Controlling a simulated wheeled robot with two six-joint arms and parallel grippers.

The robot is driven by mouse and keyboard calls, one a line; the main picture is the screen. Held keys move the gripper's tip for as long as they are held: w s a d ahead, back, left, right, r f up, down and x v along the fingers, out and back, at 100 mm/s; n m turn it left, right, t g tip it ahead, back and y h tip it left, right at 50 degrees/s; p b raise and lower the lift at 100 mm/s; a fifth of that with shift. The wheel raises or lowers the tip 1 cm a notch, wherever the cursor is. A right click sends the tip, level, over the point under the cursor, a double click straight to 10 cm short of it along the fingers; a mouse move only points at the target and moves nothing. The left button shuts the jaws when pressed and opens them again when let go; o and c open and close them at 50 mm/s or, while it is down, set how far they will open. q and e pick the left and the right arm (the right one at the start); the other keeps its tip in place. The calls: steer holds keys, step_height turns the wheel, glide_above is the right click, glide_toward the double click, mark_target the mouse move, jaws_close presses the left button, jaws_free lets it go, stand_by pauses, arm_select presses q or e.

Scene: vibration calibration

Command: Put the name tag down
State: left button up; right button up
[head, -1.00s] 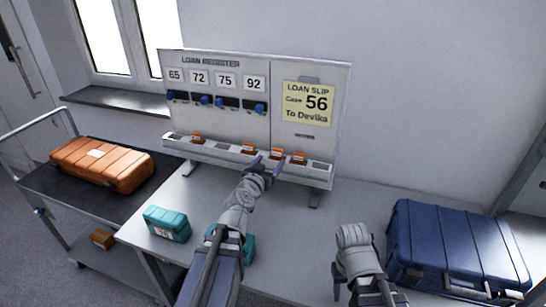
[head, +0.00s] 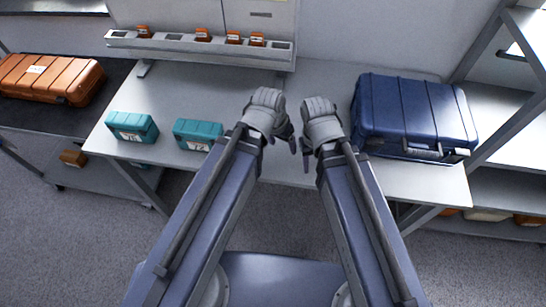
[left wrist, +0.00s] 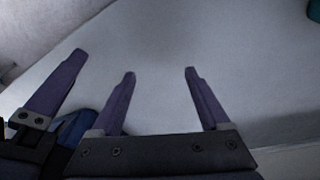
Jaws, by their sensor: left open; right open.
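Several small orange tags stand in the slots of the grey rail (head: 183,42) at the foot of the board; one orange tag (head: 257,39) is near its right end. I cannot tell which of them is the name tag. My left gripper (head: 282,140) is open over the front of the table, well in front of the rail. In the left wrist view its two fingers (left wrist: 158,74) are apart with nothing between them. My right gripper (head: 305,146) is open close beside it, its fingertips partly hidden; one of its fingers seems to show at the left of the wrist view.
Two teal cases (head: 132,126) (head: 198,134) stand on the table's left. A large blue case (head: 415,115) stands right of my right gripper. An orange case (head: 50,78) lies on the dark cart at the left. The table between rail and grippers is clear.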

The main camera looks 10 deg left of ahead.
arm_select(q)
steer(key=s+y, duration=0.1)
steer(key=s, duration=0.1)
steer(key=s+a+g+y, duration=0.1)
steer(key=s+a+n+g+y, duration=0.1)
steer(key=s, duration=0.1)
steer(key=shift+s+f, duration=0.25)
steer(key=shift+s, duration=0.1)
